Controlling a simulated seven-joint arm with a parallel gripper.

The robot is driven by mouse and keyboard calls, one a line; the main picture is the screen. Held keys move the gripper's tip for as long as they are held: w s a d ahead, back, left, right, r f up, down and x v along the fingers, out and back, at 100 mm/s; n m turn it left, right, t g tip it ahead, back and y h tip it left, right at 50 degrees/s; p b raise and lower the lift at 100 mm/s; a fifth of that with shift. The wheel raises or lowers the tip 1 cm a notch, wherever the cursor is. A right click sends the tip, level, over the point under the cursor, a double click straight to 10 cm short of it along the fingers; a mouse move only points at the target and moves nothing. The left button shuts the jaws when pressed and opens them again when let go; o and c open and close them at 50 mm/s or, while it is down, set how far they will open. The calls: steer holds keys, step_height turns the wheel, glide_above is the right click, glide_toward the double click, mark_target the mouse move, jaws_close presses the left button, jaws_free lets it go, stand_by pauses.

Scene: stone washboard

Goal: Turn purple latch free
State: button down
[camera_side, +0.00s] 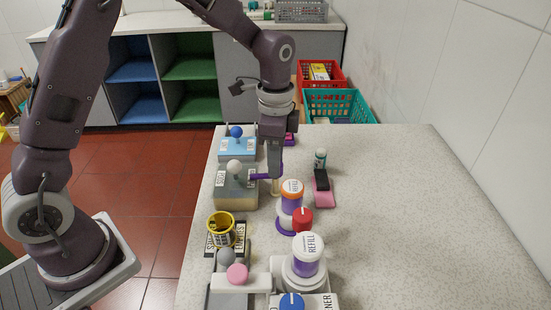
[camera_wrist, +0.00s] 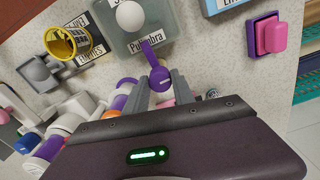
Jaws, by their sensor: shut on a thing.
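The purple latch (camera_side: 261,177) sticks out from the right side of a grey-green box (camera_side: 236,200) with a white ball knob on top. In the wrist view the purple latch (camera_wrist: 151,55) runs from the box's edge to a rounded purple end between my fingers. My gripper (camera_side: 275,178) points down beside the box, and it also shows in the wrist view (camera_wrist: 162,88). It is shut on the latch's rounded end. The finger contact is partly hidden in the side view.
A blue box with a blue knob (camera_side: 237,145) stands behind. A pink block (camera_side: 322,188) lies to the right. Purple-and-white refill bottles (camera_side: 306,255) and a yellow cup (camera_side: 221,230) stand in front. The counter's right side is clear.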

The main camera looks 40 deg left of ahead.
steer(key=n, duration=1.3)
steer(key=shift+r+n, duration=0.1)
steer(key=shift+n, duration=2.1)
steer(key=c, duration=1.1)
jaws_free()
steer(key=shift+o, duration=0.2)
